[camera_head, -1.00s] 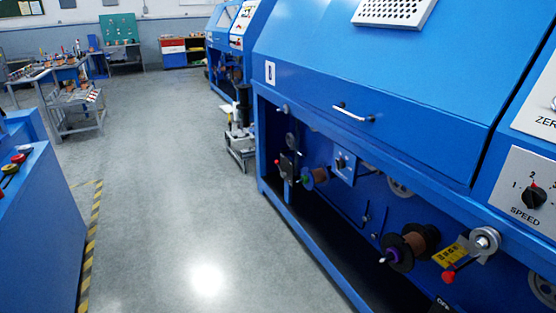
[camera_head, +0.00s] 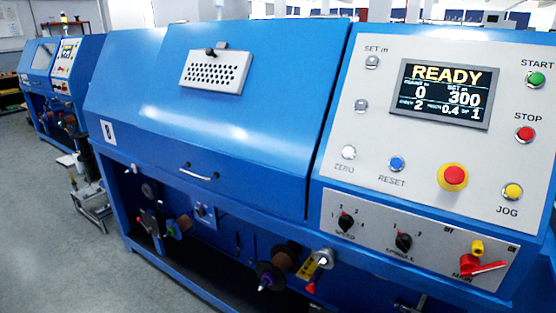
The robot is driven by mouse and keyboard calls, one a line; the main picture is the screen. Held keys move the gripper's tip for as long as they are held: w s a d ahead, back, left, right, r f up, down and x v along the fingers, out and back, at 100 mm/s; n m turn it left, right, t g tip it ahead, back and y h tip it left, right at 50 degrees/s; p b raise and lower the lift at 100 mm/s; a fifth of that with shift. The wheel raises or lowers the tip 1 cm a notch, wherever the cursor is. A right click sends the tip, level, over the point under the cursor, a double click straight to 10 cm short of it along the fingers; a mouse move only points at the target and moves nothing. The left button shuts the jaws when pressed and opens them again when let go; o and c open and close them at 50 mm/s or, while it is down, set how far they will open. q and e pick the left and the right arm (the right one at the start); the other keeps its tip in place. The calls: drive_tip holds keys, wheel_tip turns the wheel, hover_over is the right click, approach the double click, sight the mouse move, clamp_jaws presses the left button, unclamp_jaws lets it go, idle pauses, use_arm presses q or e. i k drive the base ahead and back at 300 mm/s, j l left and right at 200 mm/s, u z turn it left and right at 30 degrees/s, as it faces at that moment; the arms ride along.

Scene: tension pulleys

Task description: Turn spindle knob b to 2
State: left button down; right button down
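The spindle knob (camera_head: 403,242) is a black knob with a small red mark, on the pale lower panel of the near blue machine (camera_head: 260,120). Marks stand above it, with a 2 at its upper right. Its pointer appears to lean up and left, away from the 2, but it is small. The display (camera_head: 446,92) reads READY, with what looks like SP 1 at its lower right. I cannot read a letter b on the knob. Neither of my grippers is in view.
The speed knob (camera_head: 345,222) is left of the spindle knob, and the red main switch (camera_head: 482,268) is to its right. Buttons and a red emergency stop (camera_head: 453,177) sit above. Spools stand in the open bay below. Another blue machine (camera_head: 62,75) is behind; grey floor (camera_head: 40,220) is clear at left.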

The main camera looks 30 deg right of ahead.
sight(403, 241)
drive_tip(key=z, duration=1.9)
